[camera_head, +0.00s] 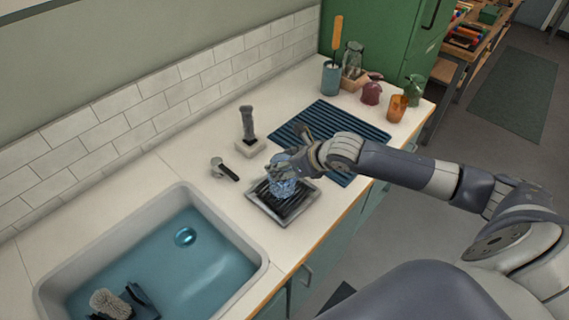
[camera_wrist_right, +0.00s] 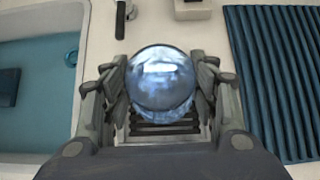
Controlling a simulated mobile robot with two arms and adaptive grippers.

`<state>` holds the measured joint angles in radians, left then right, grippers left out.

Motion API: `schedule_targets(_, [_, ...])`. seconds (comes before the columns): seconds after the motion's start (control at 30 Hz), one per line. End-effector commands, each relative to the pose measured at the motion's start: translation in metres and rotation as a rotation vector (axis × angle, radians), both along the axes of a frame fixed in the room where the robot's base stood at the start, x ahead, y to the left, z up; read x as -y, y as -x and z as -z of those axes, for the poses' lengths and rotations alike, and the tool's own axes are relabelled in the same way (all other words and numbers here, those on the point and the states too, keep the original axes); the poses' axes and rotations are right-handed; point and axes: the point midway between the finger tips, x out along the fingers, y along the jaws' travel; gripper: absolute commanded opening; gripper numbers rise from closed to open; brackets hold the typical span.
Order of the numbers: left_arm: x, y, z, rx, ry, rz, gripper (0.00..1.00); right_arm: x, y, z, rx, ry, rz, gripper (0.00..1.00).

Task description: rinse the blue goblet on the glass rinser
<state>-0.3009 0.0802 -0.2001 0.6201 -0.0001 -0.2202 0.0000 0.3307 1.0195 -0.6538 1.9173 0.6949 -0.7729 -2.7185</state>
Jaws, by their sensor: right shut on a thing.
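The blue goblet (camera_wrist_right: 161,80) is clear blue glass and sits between the fingers of my right gripper (camera_wrist_right: 162,88). In the head view the goblet (camera_head: 281,187) is over the glass rinser (camera_head: 268,205), a dark slatted grate in a grey square frame. The rinser's dark slats (camera_wrist_right: 165,129) show below the goblet in the wrist view. My right gripper (camera_head: 290,165) is shut on the goblet from the right side. I cannot tell whether the goblet touches the grate. My left gripper is not in view.
A sink (camera_head: 170,255) with blue water and a brush (camera_head: 110,303) lies to the left. A blue ribbed mat (camera_head: 335,128) is behind the rinser. An orange cup (camera_head: 397,108) is far right.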

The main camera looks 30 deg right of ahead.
Motion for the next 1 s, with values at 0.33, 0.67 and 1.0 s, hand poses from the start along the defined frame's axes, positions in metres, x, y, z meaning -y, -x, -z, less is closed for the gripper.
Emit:
schedule_targets(0.33, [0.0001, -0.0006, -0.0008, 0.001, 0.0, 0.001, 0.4, -0.0002, -0.0006, -0.0018, 0.003, -0.001, 0.0, 0.31])
schedule_targets(0.67, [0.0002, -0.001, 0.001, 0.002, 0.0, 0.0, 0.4, 0.0, -0.0006, 0.0011, 0.003, 0.0, -0.001, 0.31])
schedule_targets(1.0, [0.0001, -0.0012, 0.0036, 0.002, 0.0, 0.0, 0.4, 0.0, -0.0007, 0.0063, 0.002, 0.001, 0.0, 0.31])
